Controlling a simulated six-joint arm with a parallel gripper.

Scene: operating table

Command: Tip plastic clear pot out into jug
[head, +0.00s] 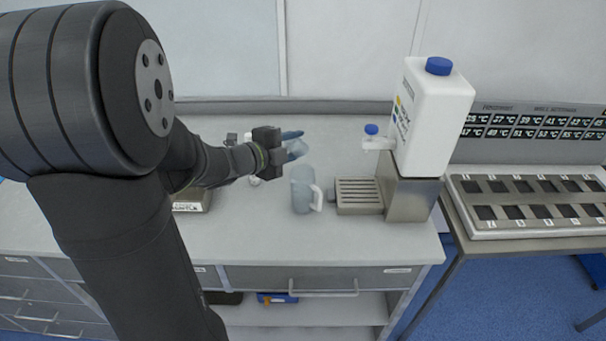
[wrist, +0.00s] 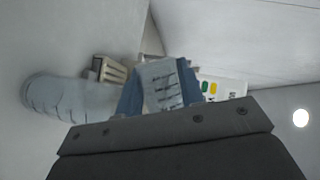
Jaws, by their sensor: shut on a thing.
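My gripper (head: 292,143), with blue fingers, is shut on the clear plastic pot (head: 297,150), above the table. In the wrist view the pot (wrist: 163,85) shows between the two blue fingers, with dark marks on its side. The translucent jug (head: 303,189) with a white handle stands upright on the table, just below and slightly right of the gripper. It also shows in the wrist view (wrist: 65,98) at the left. The pot appears tilted in the head view. The contents of the pot and the jug cannot be made out.
A steel dispenser (head: 410,195) with a drip grate (head: 358,194) stands right of the jug, bearing a white canister (head: 436,112) with a blue cap. A scale-like device (head: 192,200) sits left, partly behind my arm. A block heater (head: 530,203) is far right. The table front is clear.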

